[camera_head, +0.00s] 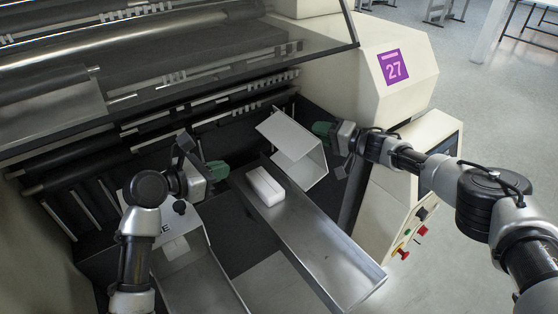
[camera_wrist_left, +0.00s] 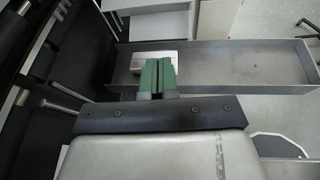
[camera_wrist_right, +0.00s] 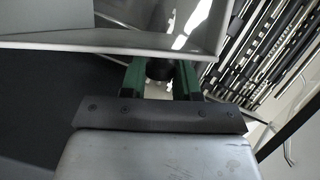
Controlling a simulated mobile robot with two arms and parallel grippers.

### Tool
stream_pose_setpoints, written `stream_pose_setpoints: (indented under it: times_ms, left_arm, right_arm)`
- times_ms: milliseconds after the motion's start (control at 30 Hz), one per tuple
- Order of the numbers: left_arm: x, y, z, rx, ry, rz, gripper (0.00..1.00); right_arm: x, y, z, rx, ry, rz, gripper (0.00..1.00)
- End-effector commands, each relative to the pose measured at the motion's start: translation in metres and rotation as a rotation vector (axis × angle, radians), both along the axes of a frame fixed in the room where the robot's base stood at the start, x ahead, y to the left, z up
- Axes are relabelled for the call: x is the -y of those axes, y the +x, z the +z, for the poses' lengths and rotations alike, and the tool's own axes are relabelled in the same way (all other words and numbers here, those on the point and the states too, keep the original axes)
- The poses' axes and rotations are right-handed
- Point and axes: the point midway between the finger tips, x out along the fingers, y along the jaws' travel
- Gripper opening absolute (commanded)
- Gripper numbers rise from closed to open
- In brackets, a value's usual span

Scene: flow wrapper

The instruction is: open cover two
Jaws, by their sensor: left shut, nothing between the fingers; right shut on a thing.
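A light grey bent-sheet cover (camera_head: 294,142) stands tilted up at the far end of the metal chute, its folded side facing the head camera. My right gripper (camera_head: 322,130) is at its upper right edge. In the right wrist view my fingers (camera_wrist_right: 160,70) are shut on a dark round knob (camera_wrist_right: 159,68) just under the pale cover panel (camera_wrist_right: 120,40). My left gripper (camera_head: 218,170) is shut and empty, left of the chute. Its green fingers (camera_wrist_left: 158,72) are together in the left wrist view, in front of a white block as seen there.
The white block (camera_head: 265,187) lies in the metal chute (camera_head: 325,250). A second cover (camera_head: 195,245) with a black knob lies at lower left by my left arm. A glass guard (camera_head: 200,60) overhangs the back. The control panel (camera_head: 408,222) is at right.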

Motion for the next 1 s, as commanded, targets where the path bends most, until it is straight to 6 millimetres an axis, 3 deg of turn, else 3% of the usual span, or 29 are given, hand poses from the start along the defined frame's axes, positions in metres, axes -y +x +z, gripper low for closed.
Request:
stream_pose_setpoints:
  times_ms: [100, 367, 800, 1000]
  left_arm:
    - [0.020, 0.000, -0.003, -0.086, 0.043, -0.066, 0.00]
    - [0.040, 0.005, -0.013, -0.141, 0.073, -0.101, 0.00]
    - [0.107, 0.050, -0.052, -0.137, 0.075, -0.101, 0.00]
    - [0.128, 0.064, -0.040, -0.134, 0.076, -0.099, 0.00]
  right_arm:
    - [0.000, 0.000, 0.000, 0.001, -0.001, 0.000, 0.00]
    - [0.000, 0.000, 0.000, 0.001, -0.001, 0.001, 0.00]
    - [0.000, 0.000, 0.000, 0.000, 0.000, 0.001, 0.00]
    - [0.000, 0.000, 0.000, 0.000, 0.000, 0.001, 0.00]
